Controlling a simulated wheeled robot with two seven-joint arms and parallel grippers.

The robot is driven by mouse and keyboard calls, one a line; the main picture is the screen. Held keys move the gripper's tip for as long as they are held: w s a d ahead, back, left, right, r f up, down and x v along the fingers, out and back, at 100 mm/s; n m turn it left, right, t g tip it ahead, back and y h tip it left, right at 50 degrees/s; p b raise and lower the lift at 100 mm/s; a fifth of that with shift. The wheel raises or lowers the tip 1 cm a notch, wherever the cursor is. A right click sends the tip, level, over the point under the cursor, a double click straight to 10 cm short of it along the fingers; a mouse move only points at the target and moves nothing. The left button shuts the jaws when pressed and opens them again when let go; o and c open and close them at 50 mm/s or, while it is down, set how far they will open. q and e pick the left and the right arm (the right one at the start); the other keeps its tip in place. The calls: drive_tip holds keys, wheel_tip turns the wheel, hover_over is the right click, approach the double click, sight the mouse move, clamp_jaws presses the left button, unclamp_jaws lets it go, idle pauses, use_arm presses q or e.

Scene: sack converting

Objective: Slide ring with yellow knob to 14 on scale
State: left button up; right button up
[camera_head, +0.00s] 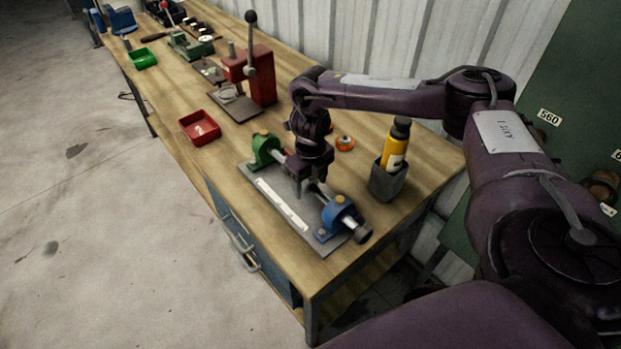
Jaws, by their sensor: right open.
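A rail device stands near the right end of the bench, with a green end block (264,150), a blue end block (340,212) and a grey shaft (326,190) between them. A white scale strip (282,205) lies on its grey base plate, in front of the shaft; its numbers are too small to read. My right gripper (310,188) points down over the middle of the shaft, with its jaws open. The ring and its yellow knob cannot be made out; my gripper covers that part of the shaft. My left gripper is not in view.
A yellow bottle (395,145) stands in a grey holder (388,182) right of the device. An orange roll (345,143) lies behind it. A red press (262,75) and a red tray (200,128) stand to the left. The bench's front edge (235,206) runs close to the base plate.

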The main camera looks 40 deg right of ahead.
wheel_tip(320, 180, up, 6)
drive_tip(key=shift+w+f, duration=0.1)
drive_tip(key=shift+w, duration=0.05)
drive_tip(key=shift+r, duration=0.8)
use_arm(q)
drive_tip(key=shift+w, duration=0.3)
use_arm(e)
drive_tip(key=shift+f, duration=0.1)
